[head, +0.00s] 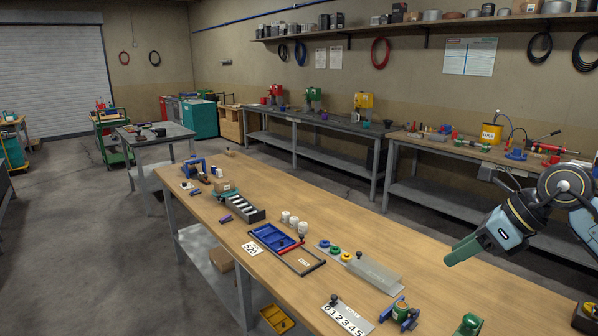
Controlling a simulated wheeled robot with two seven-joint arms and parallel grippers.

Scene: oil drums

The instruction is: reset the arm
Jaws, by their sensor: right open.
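My right arm comes in from the right edge. Its gripper (462,250) is above the right part of the wooden workbench (345,230), pointing down and to the left. It is open and I see nothing between its fingers. It is apart from the things on the bench top as far as this angle shows. My left gripper is not in view.
On the bench are a blue tray (271,238), a grey block with coloured knobs (372,273), a numbered plate (346,318), a blue-and-green device (401,312) and a green piece (468,324). A second bench (450,148) with a yellow container (491,133) stands behind. Floor (90,240) at left is clear.

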